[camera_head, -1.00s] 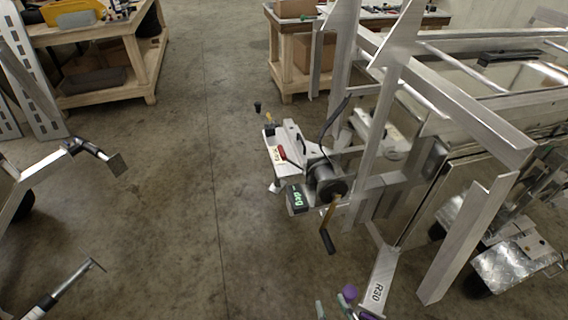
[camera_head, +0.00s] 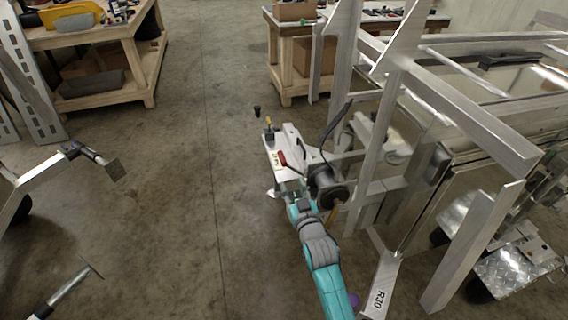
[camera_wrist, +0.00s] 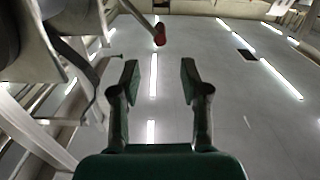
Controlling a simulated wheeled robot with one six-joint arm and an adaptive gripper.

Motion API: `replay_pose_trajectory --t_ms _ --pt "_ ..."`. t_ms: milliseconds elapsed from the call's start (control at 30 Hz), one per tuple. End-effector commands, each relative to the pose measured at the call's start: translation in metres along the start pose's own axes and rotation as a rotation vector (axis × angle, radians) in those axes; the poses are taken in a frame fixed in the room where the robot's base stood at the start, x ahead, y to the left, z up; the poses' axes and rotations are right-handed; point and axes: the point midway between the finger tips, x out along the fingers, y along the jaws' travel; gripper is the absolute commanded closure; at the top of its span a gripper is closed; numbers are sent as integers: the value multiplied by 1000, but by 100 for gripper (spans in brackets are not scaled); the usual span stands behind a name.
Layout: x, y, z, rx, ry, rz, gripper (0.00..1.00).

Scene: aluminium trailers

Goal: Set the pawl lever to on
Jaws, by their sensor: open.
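The winch (camera_head: 328,188) is a dark drum on the trailer's front frame. A small lever with a red grip (camera_head: 283,158) sits on the pale bracket beside it; I take this for the pawl lever. In the wrist view the red grip (camera_wrist: 159,34) shows beyond the fingertips, roughly in line with the gap between them. My gripper (camera_wrist: 160,82) is open and empty, with the red grip apart from both fingers. In the head view my teal arm reaches up to the winch from below, and its end is hard to make out there.
The trailer frame (camera_head: 372,130) stands close on the right of my arm. The winch's crank handle (camera_head: 333,214) is partly hidden by my arm. Wooden benches (camera_head: 150,98) stand at the back.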

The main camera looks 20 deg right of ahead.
Motion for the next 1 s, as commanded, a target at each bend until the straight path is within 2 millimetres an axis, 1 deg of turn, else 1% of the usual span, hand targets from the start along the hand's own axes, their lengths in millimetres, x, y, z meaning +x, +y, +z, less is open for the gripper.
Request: replay_pose_trajectory --t_ms 167,500,700,833,1000 --pt "16 0 -2 0 2 0 55" --pt "71 0 -2 0 2 0 55" --pt "96 0 -2 0 2 0 55" --pt "105 0 -2 0 1 0 55" --pt "109 0 -1 0 1 0 55"
